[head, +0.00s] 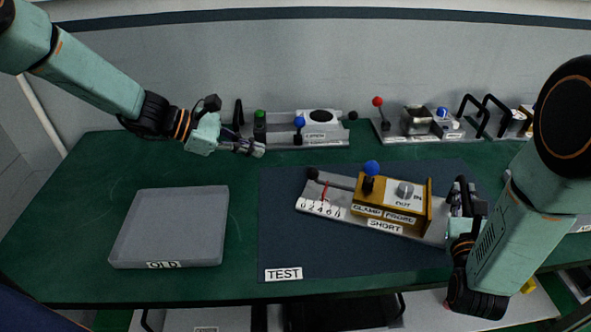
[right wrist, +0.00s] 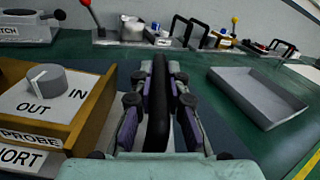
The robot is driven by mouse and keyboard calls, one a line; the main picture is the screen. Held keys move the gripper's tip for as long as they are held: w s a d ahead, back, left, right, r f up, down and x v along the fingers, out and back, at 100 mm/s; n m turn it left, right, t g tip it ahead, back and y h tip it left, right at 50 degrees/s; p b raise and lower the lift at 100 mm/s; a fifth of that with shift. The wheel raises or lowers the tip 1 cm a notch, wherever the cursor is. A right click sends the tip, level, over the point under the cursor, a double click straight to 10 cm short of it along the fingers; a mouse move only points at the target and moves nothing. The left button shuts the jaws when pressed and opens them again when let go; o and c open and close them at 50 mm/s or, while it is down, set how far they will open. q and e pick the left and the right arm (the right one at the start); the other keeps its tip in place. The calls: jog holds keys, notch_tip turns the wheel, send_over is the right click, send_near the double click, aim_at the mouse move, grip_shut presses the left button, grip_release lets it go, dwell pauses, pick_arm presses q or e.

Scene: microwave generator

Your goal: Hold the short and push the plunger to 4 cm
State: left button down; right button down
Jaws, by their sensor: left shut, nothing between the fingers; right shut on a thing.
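The short (head: 385,226) is a brass-coloured block on a grey base, lying slightly turned on the dark TEST mat. Its plunger (head: 338,181) is a rod with a black knob sticking out at the left. A red pointer (head: 325,191) stands over the middle of the white number scale (head: 320,208); the exact reading is too small to tell. A blue-ball clamp lever (head: 372,168) stands upright on top. My right gripper (head: 461,205) is shut on the black handle (right wrist: 160,105) at the short's right end. My left gripper (head: 262,151) is shut and empty, above and left of the plunger.
A device labelled OPEN (head: 320,136) stands at the back, close to my left gripper. Another device with a red-ball lever (head: 415,135) stands back right. An empty grey OLD tray (head: 172,225) lies left. The mat (head: 290,235) left of the short is clear.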

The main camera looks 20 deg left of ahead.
jog(key=shift+s+f, duration=0.1)
jog(key=shift+f, duration=0.05)
jog(key=c, duration=1.8)
grip_release()
jog(key=o, duration=0.5)
jog(key=shift+o, duration=0.2)
jog(key=shift+r, duration=0.2)
jog(key=shift+r+p, duration=0.55)
jog(key=shift+p, duration=0.05)
jog(key=shift+r+p, duration=1.8)
jog(key=shift+r, duration=0.15)
